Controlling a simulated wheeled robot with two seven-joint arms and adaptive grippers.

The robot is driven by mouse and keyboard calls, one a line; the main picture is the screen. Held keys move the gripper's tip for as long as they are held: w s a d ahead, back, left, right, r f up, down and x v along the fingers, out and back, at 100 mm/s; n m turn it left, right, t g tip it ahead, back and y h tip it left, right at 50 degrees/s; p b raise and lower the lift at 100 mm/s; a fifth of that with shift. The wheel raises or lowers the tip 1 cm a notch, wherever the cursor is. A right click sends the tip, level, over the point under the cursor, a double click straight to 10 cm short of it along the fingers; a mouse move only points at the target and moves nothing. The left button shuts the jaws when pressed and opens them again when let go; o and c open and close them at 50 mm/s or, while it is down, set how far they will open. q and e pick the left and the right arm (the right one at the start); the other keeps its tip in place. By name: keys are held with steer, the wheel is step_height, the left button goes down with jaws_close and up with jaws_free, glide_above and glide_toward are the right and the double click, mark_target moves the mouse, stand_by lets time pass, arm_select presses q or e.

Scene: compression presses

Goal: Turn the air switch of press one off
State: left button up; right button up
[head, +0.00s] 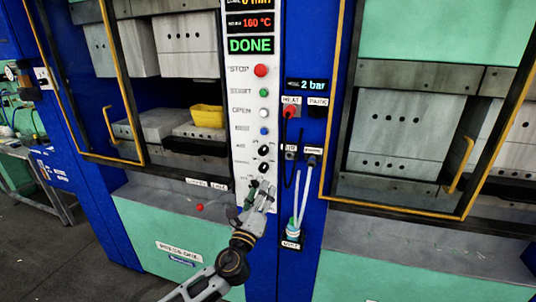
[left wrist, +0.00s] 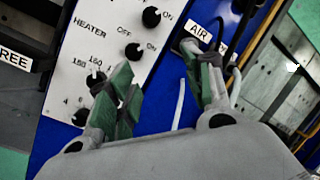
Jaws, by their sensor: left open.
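The air switch of press one looks to be the upper black knob (head: 263,150) on the white control panel (head: 252,110), in the head view. It also shows in the left wrist view, near the top (left wrist: 151,17), with ON beside it. Its pointer is too small to read surely. The heater knob (left wrist: 133,51) sits just below it. My left gripper (head: 263,188) is open and empty in front of the lower panel, below the air knob. Its green-padded fingers (left wrist: 165,92) are apart and do not touch the knob. My right gripper is not in view.
A yellow-framed guard door (head: 323,180) stands to the right.

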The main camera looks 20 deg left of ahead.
arm_select(q)
steer(key=shift+s+a+r+m+t+y, duration=0.15)
steer(key=shift+a+r+m+y, duration=0.3)
steer(key=shift+m, duration=0.35)
steer(key=shift+s+a+r+m+t+y, duration=0.2)
steer(key=shift+a+r+m+y, duration=0.25)
steer(key=shift+m, duration=0.35)
steer(key=shift+s+a+r+m+t+y, duration=0.15)
steer(key=shift+a+r+m+y, duration=0.15)
steer(key=shift+m+y, duration=0.35)
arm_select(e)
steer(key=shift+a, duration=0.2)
arm_select(q)
steer(key=shift+w+r, duration=0.1)
steer(key=shift+w, duration=0.05)
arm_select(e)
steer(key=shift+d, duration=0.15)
